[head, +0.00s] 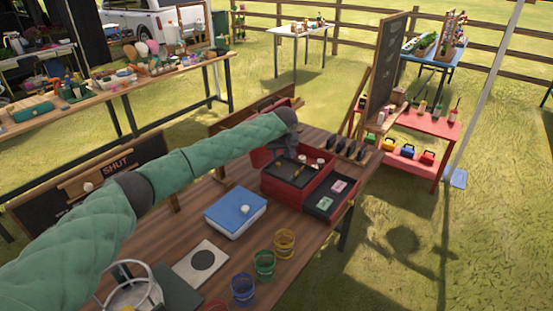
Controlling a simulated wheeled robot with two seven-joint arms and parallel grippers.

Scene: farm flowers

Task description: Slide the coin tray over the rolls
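A red cash box (284,193) stands on the wooden table, with a black coin tray (291,174) set in its top. Small pale pieces at the tray's far side, which may be the rolls (319,162), are too small to make out surely. My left arm reaches across from the left, and my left gripper (287,148) is low at the far left edge of the box, close to the tray. Its fingers are dark and partly hidden, so I cannot tell whether they hold the tray. My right gripper is not in view.
An open black drawer (322,206) with notes sticks out on the box's right. A blue-lidded box (236,209) and green (264,265), yellow (284,243) and blue (243,289) wire baskets stand nearer. A tall chalkboard (382,75) rises behind.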

